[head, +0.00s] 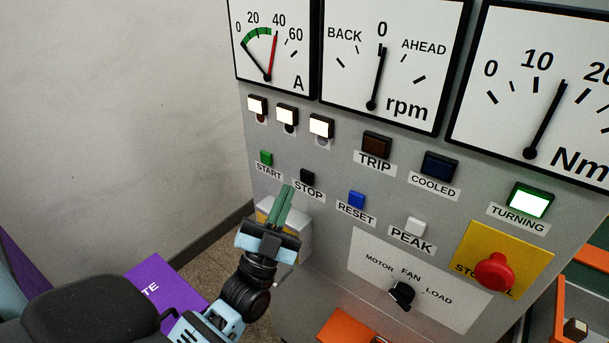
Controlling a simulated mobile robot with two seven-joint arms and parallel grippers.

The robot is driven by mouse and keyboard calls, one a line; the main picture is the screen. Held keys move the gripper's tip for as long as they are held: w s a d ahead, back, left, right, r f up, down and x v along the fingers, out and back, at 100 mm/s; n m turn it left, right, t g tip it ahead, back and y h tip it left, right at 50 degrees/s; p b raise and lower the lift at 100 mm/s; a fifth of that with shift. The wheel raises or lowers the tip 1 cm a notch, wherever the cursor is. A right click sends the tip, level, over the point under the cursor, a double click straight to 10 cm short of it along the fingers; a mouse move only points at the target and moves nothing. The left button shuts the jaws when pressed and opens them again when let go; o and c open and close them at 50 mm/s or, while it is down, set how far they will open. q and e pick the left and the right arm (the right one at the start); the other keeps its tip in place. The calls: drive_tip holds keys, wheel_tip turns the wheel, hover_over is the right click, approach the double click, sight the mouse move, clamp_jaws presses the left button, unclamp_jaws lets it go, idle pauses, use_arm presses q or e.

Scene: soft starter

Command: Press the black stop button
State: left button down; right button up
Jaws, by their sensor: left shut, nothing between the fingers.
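My right gripper is not in view.
A red mushroom button (494,271) on a yellow plate (524,251) and a black rotary switch (401,294) are lower right. The white PEAK button (415,226) is right of reset. A purple object (163,288) is lower left.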

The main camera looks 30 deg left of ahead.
use_arm(q)
drive_tip(key=shift+s+a, duration=0.1)
drive_tip(key=shift+s, duration=1)
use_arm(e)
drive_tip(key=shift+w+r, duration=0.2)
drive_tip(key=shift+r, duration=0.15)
